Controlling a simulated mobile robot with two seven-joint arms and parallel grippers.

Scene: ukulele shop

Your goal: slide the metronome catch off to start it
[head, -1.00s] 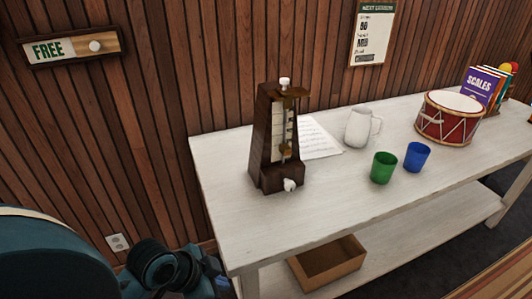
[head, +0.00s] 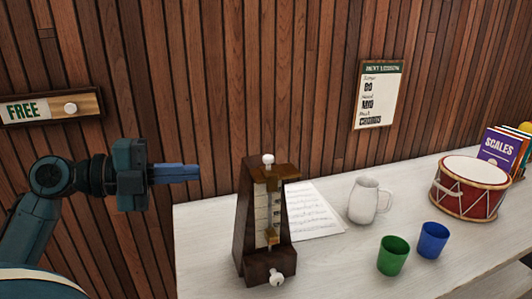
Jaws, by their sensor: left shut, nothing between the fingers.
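The metronome (head: 247,235) stands upright near the left end of the white table. It is a dark wooden pyramid with a pale scale and a pendulum with a brass weight on its front. A brown catch (head: 286,171) sits across the top of the pendulum, under a white knob on the peak. A second white knob (head: 276,278) is low on the front. My left gripper (head: 196,173) is shut and empty, to the left of the metronome's top, pointing right and apart from it. My right gripper is not in view.
Sheet music (head: 314,212) lies behind the metronome. A white jug (head: 366,200), a green cup (head: 393,255), a blue cup (head: 432,240) and a red drum (head: 470,187) stand to the right on the table (head: 330,270). A FREE sign (head: 45,108) hangs on the wooden wall.

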